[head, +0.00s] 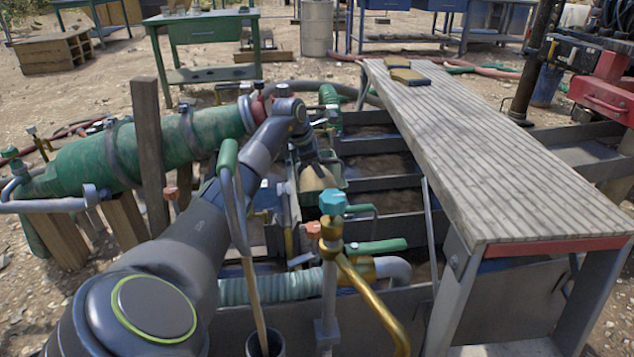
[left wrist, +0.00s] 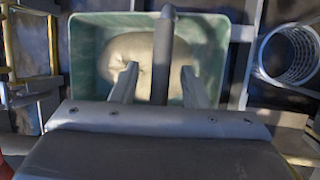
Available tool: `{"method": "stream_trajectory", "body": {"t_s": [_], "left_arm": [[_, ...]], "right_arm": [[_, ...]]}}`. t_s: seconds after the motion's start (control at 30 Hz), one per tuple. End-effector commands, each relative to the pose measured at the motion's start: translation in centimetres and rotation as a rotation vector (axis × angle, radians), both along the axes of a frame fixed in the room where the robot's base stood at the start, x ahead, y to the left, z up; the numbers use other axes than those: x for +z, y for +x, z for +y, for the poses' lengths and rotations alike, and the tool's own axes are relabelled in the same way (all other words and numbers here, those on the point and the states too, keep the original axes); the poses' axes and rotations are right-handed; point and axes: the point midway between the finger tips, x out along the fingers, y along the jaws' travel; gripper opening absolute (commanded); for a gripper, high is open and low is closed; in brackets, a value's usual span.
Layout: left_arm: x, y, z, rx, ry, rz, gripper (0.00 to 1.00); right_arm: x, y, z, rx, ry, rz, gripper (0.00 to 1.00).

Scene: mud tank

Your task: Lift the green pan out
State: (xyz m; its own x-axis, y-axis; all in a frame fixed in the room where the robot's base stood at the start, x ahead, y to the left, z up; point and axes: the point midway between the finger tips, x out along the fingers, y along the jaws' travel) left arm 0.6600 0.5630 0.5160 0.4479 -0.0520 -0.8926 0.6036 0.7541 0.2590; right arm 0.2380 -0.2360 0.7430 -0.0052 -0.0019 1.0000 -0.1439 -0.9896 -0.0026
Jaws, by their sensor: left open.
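The green pan (left wrist: 88,52) is a pale green rectangular tray seen from above in the left wrist view. A tan sack (left wrist: 138,50) lies in it. A dark bar (left wrist: 165,50) runs across the pan between my fingers; I cannot tell whether it is the pan's handle. My left gripper (left wrist: 159,72) is open over the pan's near side, one finger on each side of the bar. In the head view the pan (head: 334,170) and sack (head: 316,180) show partly behind my left gripper (head: 312,162), low among the tank's dividers. My right gripper is not in view.
A slatted bench (head: 470,140) flanks the tank on the right. A brass valve with a blue knob (head: 332,202) stands in front of the pan. A big green pipe (head: 150,152) and a wooden post (head: 148,150) stand at left. A wire coil (left wrist: 288,55) lies right of the pan.

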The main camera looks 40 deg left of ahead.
Motion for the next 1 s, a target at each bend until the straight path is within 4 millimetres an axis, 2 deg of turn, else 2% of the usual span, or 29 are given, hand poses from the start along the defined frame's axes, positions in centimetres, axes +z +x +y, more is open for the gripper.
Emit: {"method": "stream_trajectory", "body": {"t_s": [0.07,0.3,0.4,1.0], "left_arm": [[0.10,-0.01,0.01,0.000,0.001,-0.001,0.41],[0.11,-0.02,0.02,0.000,0.000,0.000,0.10],[0.11,-0.03,0.03,0.000,0.000,0.000,0.00],[0.10,-0.04,0.03,0.000,0.000,0.000,0.00]], "right_arm": [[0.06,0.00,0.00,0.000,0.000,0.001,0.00],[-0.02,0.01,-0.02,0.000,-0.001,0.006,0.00],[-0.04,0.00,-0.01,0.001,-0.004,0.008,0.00],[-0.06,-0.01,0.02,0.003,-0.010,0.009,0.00]]}}
